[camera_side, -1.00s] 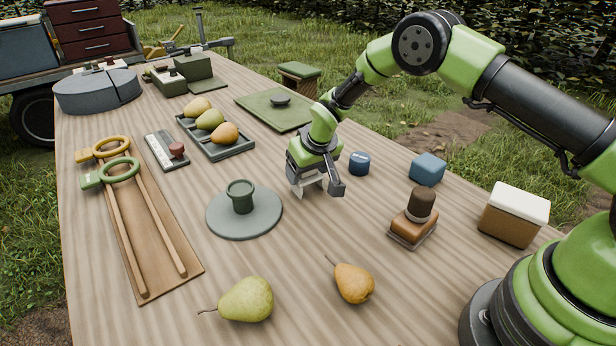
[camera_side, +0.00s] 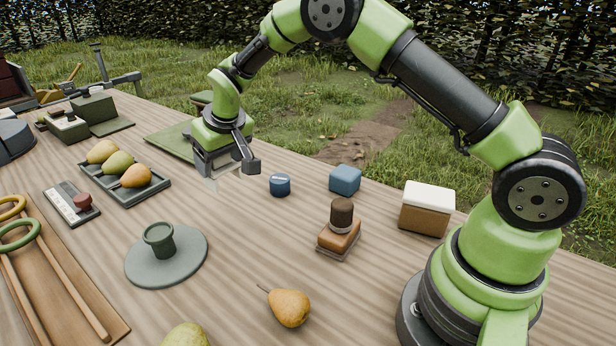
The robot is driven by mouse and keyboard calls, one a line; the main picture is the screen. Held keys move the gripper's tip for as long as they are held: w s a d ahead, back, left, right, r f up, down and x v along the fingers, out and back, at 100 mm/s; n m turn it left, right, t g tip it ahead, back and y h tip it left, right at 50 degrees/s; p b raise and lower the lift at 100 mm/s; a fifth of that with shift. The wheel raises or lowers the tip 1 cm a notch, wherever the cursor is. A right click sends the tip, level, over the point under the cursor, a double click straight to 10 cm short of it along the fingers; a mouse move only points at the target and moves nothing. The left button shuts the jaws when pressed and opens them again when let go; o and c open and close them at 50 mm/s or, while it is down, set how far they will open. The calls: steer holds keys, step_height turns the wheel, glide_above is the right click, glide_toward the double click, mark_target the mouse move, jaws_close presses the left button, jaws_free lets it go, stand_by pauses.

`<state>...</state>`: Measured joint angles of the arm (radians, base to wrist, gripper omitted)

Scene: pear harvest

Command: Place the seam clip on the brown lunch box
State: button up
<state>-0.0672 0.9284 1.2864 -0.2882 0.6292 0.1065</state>
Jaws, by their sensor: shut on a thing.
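My gripper (camera_side: 229,170) is raised over the table, left of the small blue cylinder. It is shut on a small pale, see-through-looking piece that hangs below the fingers, probably the seam clip (camera_side: 214,180); the fingers partly hide it and its exact shape is unclear. The brown lunch box (camera_side: 424,220) with a white lid (camera_side: 429,194) stands at the right of the table, near my base. It is well apart from my gripper, and its top is bare.
A blue cylinder (camera_side: 280,187), a blue block (camera_side: 345,180) and a brown stamp-like tool (camera_side: 339,237) stand between my gripper and the lunch box. A loose pear (camera_side: 290,308) lies in front. A grey tray of pears (camera_side: 150,192) is at left.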

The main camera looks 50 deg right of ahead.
steer(key=s+d+r+m+h, duration=0.2)
steer(key=s+d+m, duration=0.35)
steer(key=d, duration=0.25)
step_height(320, 180, up, 7)
steer(key=m+g+y, duration=0.2)
steer(key=m+g, duration=0.7)
steer(key=m, duration=2)
glide_above(430, 194)
step_height(430, 194, down, 10)
steer(key=shift+d, duration=0.1)
steer(key=o, duration=0.5)
steer(key=shift+f, duration=0.1)
steer(key=o, duration=0.4)
